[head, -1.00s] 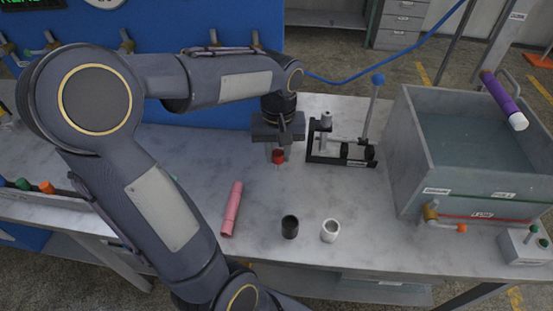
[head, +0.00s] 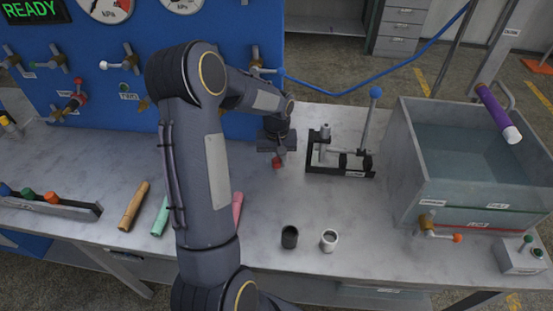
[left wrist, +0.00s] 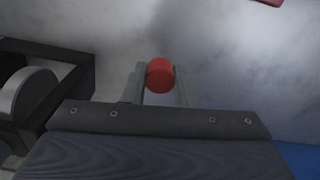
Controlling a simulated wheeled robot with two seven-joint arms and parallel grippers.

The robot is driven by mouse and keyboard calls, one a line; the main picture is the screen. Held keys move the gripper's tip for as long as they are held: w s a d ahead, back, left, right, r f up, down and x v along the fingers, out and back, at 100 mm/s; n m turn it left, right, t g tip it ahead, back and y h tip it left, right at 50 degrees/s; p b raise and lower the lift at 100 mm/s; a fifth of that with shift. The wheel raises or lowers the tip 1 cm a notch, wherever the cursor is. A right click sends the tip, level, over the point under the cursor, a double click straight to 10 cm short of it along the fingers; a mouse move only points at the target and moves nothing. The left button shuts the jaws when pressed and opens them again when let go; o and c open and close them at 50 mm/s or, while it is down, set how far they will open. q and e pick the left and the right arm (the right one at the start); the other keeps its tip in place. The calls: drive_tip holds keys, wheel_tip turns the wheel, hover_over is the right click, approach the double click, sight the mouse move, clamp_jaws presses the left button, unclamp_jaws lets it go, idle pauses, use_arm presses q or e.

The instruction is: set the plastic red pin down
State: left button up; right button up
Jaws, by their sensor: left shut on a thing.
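The plastic red pin (head: 278,165) is a small red cylinder at the tip of my left gripper (head: 278,157), over the bench just left of the black clamp fixture. In the left wrist view the round end of the red pin (left wrist: 160,75) shows between the two fingers of my left gripper (left wrist: 160,84), which is shut on it. The pin is low over the bench top; I cannot tell whether it touches. My right gripper is not in view.
The black clamp fixture (head: 341,171) stands close on the right. A black cup (head: 289,238) and a white cup (head: 328,241) stand nearer the front. A pink hose piece (head: 237,208) lies partly behind my arm. A water tank (head: 408,160) stands at right.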

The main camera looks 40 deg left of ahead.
sight(277, 160)
use_arm(q)
drive_tip(key=shift+f, duration=0.3)
drive_tip(key=o, duration=1)
wheel_tip(277, 160, up, 11)
drive_tip(key=s+d+r+m+t+h, duration=0.1)
drive_tip(key=s+d+r+m+t, duration=0.2)
drive_tip(key=s+d+r, duration=0.5)
drive_tip(key=s+d+f+m+t+h, duration=0.1)
drive_tip(key=s+d, duration=0.2)
drive_tip(key=s, duration=0.1)
drive_tip(key=s+d+f+m+h, duration=0.1)
drive_tip(key=s+d, duration=0.3)
drive_tip(key=s, duration=0.1)
drive_tip(key=s+d+f+m+t, duration=0.1)
drive_tip(key=s+d, duration=0.3)
drive_tip(key=shift+s+f+m+t+h+b, duration=0.2)
drive_tip(key=shift+f+m+t+h+b, duration=0.1)
drive_tip(key=shift+m+h, duration=0.1)
